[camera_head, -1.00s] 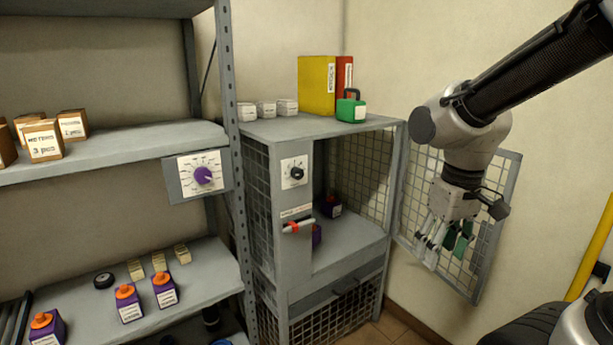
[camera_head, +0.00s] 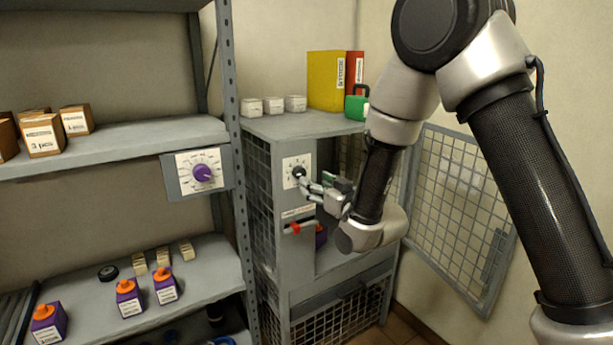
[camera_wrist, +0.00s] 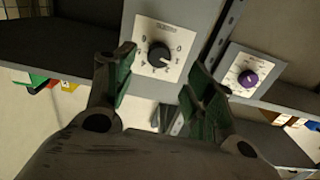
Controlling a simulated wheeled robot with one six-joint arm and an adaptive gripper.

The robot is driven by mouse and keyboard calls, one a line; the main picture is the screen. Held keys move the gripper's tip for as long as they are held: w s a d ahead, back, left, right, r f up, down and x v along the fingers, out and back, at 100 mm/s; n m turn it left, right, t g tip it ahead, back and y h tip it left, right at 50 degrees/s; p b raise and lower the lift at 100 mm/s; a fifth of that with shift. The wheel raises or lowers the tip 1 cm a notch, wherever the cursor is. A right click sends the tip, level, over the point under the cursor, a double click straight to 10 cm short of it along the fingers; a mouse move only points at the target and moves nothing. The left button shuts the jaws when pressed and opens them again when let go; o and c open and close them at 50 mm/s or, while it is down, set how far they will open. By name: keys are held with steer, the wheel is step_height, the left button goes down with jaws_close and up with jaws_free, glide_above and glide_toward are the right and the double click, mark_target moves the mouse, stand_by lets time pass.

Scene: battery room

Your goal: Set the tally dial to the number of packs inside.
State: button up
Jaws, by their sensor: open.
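A black dial (camera_head: 299,172) sits on a white scale plate on the front panel of the grey mesh cabinet (camera_head: 282,128). In the wrist view the black dial (camera_wrist: 158,55) lies beyond and between my fingertips. My gripper (camera_head: 313,188) is open at the panel, just right of the dial; in the wrist view its green-padded fingers (camera_wrist: 160,78) are spread and hold nothing. I cannot tell whether they touch the dial. One purple pack (camera_head: 320,236) shows inside the cabinet; my arm hides much of the interior.
A purple dial (camera_head: 202,172) is on the left shelf's edge. Purple packs with orange caps (camera_head: 128,300) stand on the lower shelf. The mesh door (camera_head: 460,210) hangs open at right. A red-marked handle (camera_head: 297,228) sits below the black dial. Binders (camera_head: 326,82) stand on the cabinet.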

mark_target(302, 174)
steer(key=x, duration=0.7)
steer(key=shift+w+a+r, duration=0.1)
steer(key=shift+w+a, duration=0.1)
steer(key=shift+w, duration=0.05)
steer(key=c, duration=1)
steer(key=shift+m, duration=0.4)
steer(key=m, duration=0.3)
steer(key=shift+m, duration=2.2)
